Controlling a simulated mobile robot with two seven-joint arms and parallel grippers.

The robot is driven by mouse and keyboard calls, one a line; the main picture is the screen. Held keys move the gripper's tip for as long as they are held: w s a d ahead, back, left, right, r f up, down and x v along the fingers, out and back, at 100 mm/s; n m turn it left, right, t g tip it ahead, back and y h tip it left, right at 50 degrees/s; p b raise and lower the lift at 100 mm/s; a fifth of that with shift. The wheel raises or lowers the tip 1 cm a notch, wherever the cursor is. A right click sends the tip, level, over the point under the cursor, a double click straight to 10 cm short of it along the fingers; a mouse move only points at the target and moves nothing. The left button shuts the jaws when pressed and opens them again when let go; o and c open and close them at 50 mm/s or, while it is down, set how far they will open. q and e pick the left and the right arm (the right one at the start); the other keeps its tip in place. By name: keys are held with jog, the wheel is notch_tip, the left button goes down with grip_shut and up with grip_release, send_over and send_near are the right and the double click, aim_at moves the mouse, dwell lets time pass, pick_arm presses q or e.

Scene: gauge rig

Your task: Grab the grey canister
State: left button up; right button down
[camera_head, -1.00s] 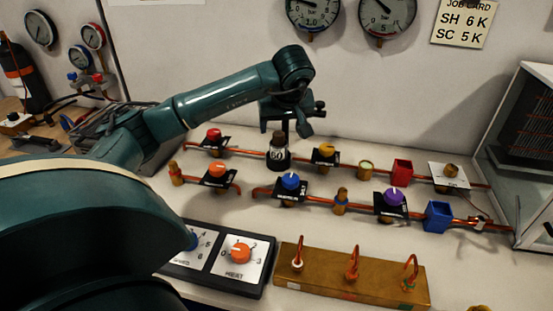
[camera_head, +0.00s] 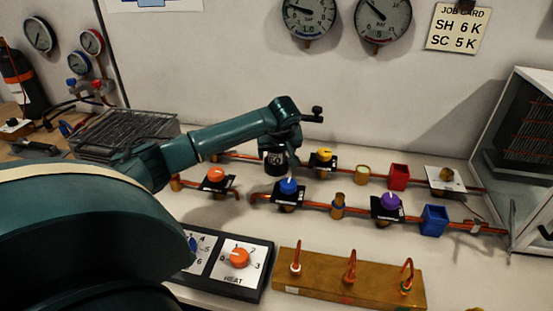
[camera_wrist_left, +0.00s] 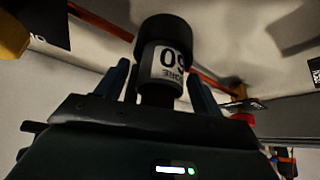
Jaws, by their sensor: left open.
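The grey canister (camera_head: 275,168) stands on the bench by the rear copper pipe, its upper part hidden behind my left gripper (camera_head: 286,147) in the head view. In the left wrist view the canister (camera_wrist_left: 166,62) appears upside down, with a dark wide base, a white label reading 50 and a narrower dark neck. My left gripper (camera_wrist_left: 160,90) is open, with one finger on each side of the neck. I cannot tell whether either finger touches it. My right gripper is in neither view.
A blue-knob valve (camera_head: 288,187) stands just in front of the canister and a yellow-knob valve (camera_head: 323,155) to its right. An orange-knob valve (camera_head: 216,175) is to the left. A brass block with hooks (camera_head: 325,284) and a heat panel (camera_head: 237,262) lie nearer.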

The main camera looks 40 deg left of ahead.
pick_arm(q)
jog(key=shift+c, duration=0.2)
jog(key=c, duration=1.2)
